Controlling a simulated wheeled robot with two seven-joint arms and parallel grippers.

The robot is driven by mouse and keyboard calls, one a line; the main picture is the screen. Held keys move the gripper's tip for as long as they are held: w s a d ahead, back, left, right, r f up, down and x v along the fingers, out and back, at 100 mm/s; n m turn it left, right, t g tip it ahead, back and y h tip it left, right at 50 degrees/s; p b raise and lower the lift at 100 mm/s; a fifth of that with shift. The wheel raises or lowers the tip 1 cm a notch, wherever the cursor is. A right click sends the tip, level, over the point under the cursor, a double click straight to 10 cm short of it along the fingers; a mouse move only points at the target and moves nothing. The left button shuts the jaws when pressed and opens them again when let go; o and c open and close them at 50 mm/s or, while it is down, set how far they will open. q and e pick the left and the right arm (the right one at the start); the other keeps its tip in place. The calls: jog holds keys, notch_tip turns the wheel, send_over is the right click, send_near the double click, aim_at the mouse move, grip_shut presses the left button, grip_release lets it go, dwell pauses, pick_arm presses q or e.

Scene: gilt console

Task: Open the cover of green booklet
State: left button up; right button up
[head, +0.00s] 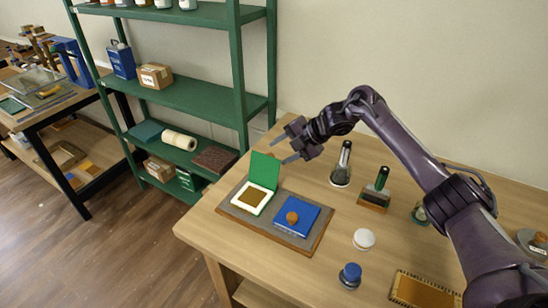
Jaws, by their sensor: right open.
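The green booklet lies at the left of a grey board with a wooden rim (267,231) on the wooden table. Its green cover (265,170) stands raised at the back, steeply tilted. Its white page (241,203) with a brown square lies exposed in front. My right gripper (278,152) is open and empty, in the air behind and above the raised cover. Whether a finger touches the cover cannot be told. My left gripper is not in view.
A blue booklet (308,214) with an orange-brown round object (291,217) on it lies beside the green one. A green shelf (200,95) is behind left.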

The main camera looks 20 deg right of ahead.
jog(key=v, duration=0.2)
jog(key=shift+s+d+r, duration=0.15)
jog(key=shift+d+r, duration=0.05)
jog(key=shift+r, duration=0.1)
